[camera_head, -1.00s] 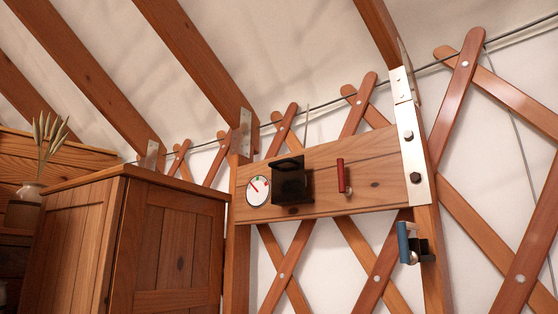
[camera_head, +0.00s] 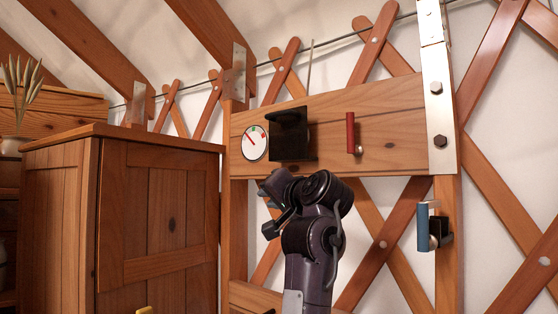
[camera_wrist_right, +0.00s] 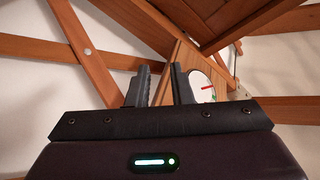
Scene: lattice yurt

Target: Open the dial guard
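A black box-like piece (camera_head: 291,134), which looks like the dial guard, sits on the wooden board just right of the round white dial (camera_head: 255,142). The dial's face, with its red needle, is uncovered in the head view. It shows partly in the right wrist view (camera_wrist_right: 203,86), just right of my fingers. My right gripper (camera_head: 270,188) is below the dial and the black piece, apart from both. In the right wrist view its two fingers (camera_wrist_right: 160,75) stand apart with nothing between them. My left gripper is out of view.
A red handle (camera_head: 351,132) is on the same board (camera_head: 395,125), further right. A blue-handled fitting (camera_head: 423,226) is on the post below. A wooden cabinet (camera_head: 160,215) stands at the left, close to the board. Lattice slats cross the wall behind.

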